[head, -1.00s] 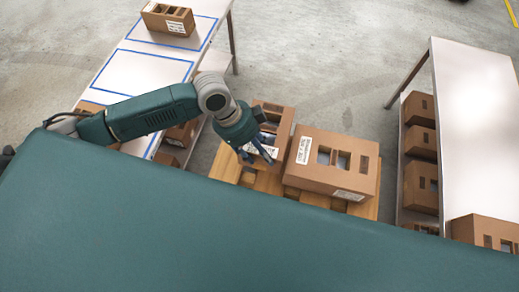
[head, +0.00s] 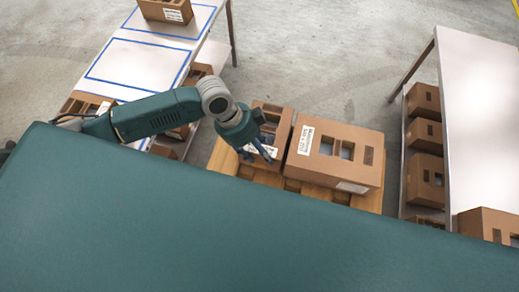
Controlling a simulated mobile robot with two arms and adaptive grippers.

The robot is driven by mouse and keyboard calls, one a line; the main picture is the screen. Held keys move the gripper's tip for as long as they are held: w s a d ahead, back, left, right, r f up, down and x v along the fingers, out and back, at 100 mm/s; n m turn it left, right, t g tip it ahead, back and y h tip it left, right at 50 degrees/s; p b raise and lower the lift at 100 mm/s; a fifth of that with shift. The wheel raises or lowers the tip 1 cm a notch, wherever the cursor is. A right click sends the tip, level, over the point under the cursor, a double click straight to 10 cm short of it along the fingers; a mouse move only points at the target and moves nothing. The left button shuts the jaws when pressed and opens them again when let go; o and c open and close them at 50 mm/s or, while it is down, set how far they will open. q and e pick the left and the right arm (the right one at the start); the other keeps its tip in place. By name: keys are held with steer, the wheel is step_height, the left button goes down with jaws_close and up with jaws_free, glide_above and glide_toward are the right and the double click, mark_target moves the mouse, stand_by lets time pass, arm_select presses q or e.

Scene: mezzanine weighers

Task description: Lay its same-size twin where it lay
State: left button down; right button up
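Two brown cartons stand side by side on a wooden pallet: a smaller one (head: 276,116) on the left and a larger one (head: 345,152) with a white label on the right. My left gripper (head: 257,152) hangs over the smaller carton's near part, its fingers apart with nothing seen between them. I cannot tell whether it touches the carton. A white table (head: 140,70) at left has blue outlined rectangles. One carton (head: 165,10) lies in the far outline, the middle outline is bare, and another carton (head: 84,104) shows near my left arm. My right gripper is out of view.
The pallet (head: 235,165) stands on the floor between two tables. The right table (head: 480,110) has a bare far top, a carton (head: 487,222) at its near end and several cartons beneath. Cartons also sit under the left table. Concrete floor (head: 320,50) beyond is clear.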

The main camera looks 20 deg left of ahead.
arm_select(q)
steer(key=shift+f, duration=0.6)
stand_by(0.3)
steer(key=c, duration=0.9)
jaws_free()
steer(key=shift+f, duration=0.1)
steer(key=v, duration=1.2)
